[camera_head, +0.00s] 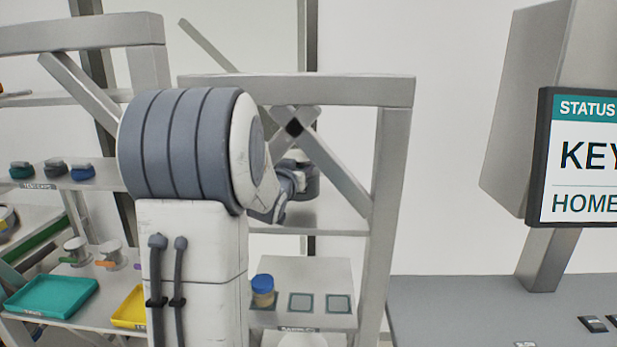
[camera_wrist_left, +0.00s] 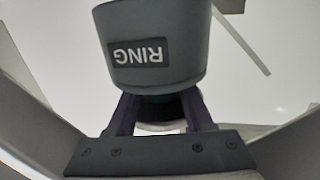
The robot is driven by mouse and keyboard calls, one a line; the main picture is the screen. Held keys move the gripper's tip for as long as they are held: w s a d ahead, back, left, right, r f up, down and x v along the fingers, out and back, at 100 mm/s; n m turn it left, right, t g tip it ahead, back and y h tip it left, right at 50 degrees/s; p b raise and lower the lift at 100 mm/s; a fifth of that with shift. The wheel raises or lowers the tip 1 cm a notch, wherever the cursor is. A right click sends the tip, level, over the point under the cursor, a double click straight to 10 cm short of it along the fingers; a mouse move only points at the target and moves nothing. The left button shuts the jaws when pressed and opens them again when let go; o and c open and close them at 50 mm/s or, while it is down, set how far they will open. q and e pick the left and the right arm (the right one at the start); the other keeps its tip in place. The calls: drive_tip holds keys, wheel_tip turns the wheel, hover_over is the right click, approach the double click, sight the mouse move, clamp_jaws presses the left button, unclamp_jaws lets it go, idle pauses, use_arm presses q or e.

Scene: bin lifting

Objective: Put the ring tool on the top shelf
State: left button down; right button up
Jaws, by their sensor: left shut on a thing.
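The ring tool (camera_wrist_left: 155,50) is a dark grey, rounded body with a "RING" label that appears upside down in the left wrist view. My left gripper (camera_wrist_left: 160,112) is shut on it, with the two dark fingers below it in that picture. In the head view my left arm covers much of the rack, and a dark shape at its wrist (camera_head: 297,180) is partly hidden, so tool and gripper are hard to separate. It lies in front of or above a grey shelf (camera_head: 335,217) inside the right rack frame. Contact with the shelf cannot be told. My right gripper is out of view.
A top beam (camera_head: 300,90) and a diagonal brace (camera_head: 340,172) frame that rack. A lower shelf (camera_head: 330,270) holds a blue-lidded jar (camera_head: 263,290). The left rack holds small capped items (camera_head: 82,171), a teal tray (camera_head: 52,296) and a yellow tray (camera_head: 130,308). A status screen (camera_head: 580,160) stands right.

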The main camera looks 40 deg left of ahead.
sight(312, 192)
use_arm(q)
wheel_tip(312, 192, down, 3)
drive_tip(key=shift+p, duration=0.55)
drive_tip(key=shift+f, duration=0.15)
drive_tip(key=shift+f, duration=0.15)
drive_tip(key=shift+c, duration=1.4)
unclamp_jaws()
drive_tip(key=shift+f, duration=0.15)
